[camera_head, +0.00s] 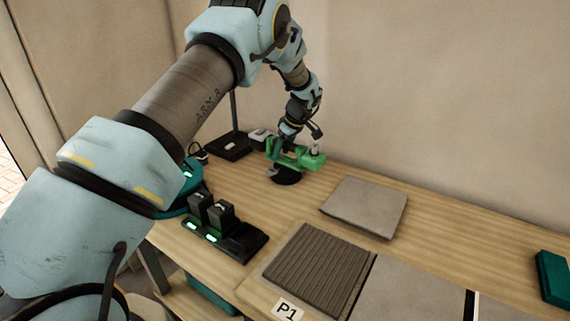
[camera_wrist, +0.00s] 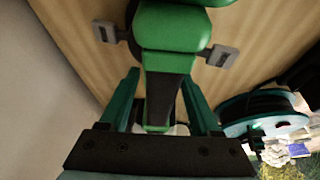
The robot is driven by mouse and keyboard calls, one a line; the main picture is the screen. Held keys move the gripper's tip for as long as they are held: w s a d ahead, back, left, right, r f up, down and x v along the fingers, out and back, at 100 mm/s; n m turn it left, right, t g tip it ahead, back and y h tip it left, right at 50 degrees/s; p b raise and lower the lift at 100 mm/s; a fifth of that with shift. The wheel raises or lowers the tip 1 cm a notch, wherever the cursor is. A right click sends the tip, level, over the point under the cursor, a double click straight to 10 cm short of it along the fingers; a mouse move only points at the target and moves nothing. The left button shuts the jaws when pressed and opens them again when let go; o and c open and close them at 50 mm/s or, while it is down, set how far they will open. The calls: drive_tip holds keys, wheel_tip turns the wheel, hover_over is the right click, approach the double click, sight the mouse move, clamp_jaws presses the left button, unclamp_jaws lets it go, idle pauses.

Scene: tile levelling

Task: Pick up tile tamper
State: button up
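The tile tamper (camera_head: 311,159) is a green tool over a round black base (camera_head: 286,178), upright near the back of the wooden bench. In the wrist view its green body (camera_wrist: 172,28) fills the upper middle, with a narrower dark handle part (camera_wrist: 160,98) running toward the camera. My gripper (camera_wrist: 160,77) has its two green fingers on either side of this part, with narrow gaps visible, so it looks open around the tool. In the head view my gripper (camera_head: 283,143) is down at the tool, and the exact contact is hidden.
A grey tile (camera_head: 365,206) lies right of the tool. A ridged dark patch (camera_head: 318,268) marked P1 and another tile (camera_head: 415,295) lie nearer. A black charger with two batteries (camera_head: 222,213) is at left. A teal box (camera_head: 553,277) is far right. A wall stands behind.

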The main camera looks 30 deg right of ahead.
clamp_jaws()
drive_tip(key=shift+r, duration=0.1)
idle(0.3)
